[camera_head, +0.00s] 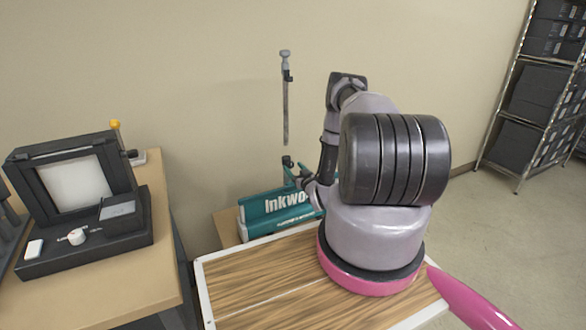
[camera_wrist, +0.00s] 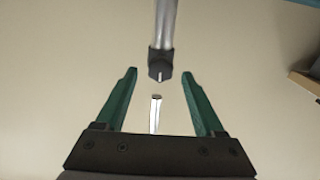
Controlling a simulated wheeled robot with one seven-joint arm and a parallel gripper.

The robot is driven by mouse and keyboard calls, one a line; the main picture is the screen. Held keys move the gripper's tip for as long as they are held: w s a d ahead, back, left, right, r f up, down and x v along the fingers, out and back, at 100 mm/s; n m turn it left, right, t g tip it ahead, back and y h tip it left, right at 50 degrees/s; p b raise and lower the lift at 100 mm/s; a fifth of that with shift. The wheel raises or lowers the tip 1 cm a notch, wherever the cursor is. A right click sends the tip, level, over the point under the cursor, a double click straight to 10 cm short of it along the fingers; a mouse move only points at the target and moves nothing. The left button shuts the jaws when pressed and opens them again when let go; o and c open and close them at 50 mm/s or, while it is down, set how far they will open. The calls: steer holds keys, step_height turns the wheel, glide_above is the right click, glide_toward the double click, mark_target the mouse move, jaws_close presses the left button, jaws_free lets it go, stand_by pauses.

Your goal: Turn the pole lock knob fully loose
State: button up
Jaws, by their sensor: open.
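In the head view a thin grey pole (camera_head: 285,115) stands upright against the wall, with a dark clamp-like piece (camera_head: 288,75) near its top. In the wrist view a silver pole (camera_wrist: 166,22) comes down from the top edge and ends in a dark collar (camera_wrist: 161,62). A thin pale rod (camera_wrist: 155,115) shows below it. I cannot tell for sure which part is the lock knob. My gripper (camera_wrist: 160,74) is open, its two green fingers on either side of the collar's lower end and the rod, with gaps on both sides. In the head view my gripper is small and partly hidden by my arm.
A teal box (camera_head: 262,222) lettered "Inkwo" stands behind the wood-grain top. A desk (camera_head: 135,275) with a black framed machine (camera_head: 72,182) is at the left. A metal shelf rack (camera_head: 498,118) with dark boxes stands at the right. The wall around the pole is bare.

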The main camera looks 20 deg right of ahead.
steer(key=shift+w, duration=0.6)
jaws_close()
